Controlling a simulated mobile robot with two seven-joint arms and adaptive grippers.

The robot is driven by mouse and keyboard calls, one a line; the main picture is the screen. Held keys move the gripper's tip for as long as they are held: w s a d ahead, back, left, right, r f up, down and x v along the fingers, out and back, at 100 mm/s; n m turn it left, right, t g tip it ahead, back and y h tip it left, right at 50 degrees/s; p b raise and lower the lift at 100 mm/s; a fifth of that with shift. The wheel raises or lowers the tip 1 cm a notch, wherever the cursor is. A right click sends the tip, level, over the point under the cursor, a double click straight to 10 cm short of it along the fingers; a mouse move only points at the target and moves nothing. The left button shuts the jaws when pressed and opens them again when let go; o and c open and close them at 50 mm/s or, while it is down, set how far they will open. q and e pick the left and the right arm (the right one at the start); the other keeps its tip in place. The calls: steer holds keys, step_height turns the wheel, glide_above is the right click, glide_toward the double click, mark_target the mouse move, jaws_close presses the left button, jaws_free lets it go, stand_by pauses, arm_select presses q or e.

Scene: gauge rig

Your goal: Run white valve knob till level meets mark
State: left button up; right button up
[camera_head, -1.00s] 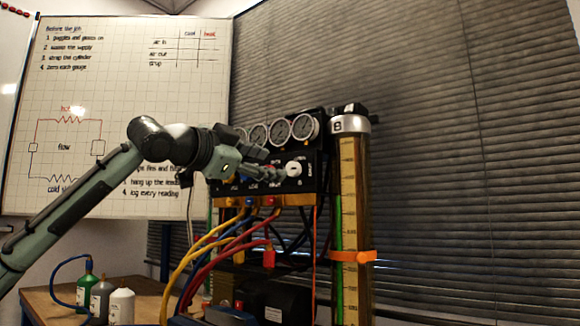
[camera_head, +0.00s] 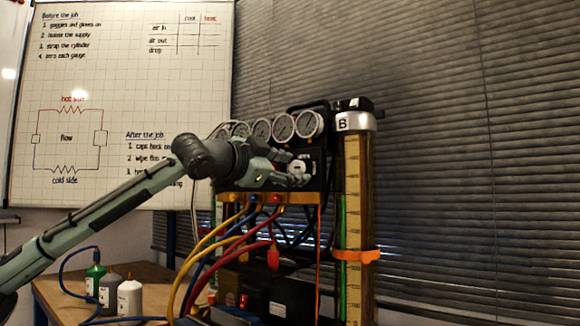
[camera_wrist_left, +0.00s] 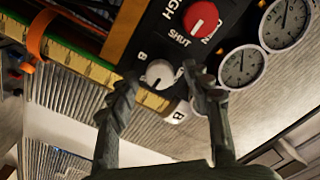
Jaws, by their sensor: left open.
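The white valve knob (camera_head: 299,164) is on the black panel, partly behind my left gripper in the head view. In the left wrist view the white knob (camera_wrist_left: 160,72) sits beside a letter B. My left gripper (camera_head: 296,178) is open in front of the panel; in the wrist view its fingers stand either side of the knob, and I cannot tell whether they touch it. The tall cylinder marked B (camera_head: 355,180) has a yellow scale, a green strip along its left side and an orange band (camera_head: 357,256). The liquid level is not clear. My right gripper is not in view.
Several round gauges (camera_head: 284,127) line the panel top. A red knob (camera_wrist_left: 201,19) marked SHUT and OPEN is near the white one. Coloured hoses (camera_head: 207,250) hang below the panel. Several bottles (camera_head: 130,297) stand on the wooden bench (camera_head: 50,290) at lower left.

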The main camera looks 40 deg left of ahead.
arm_select(q)
steer(key=shift+c, duration=0.6)
jaws_close()
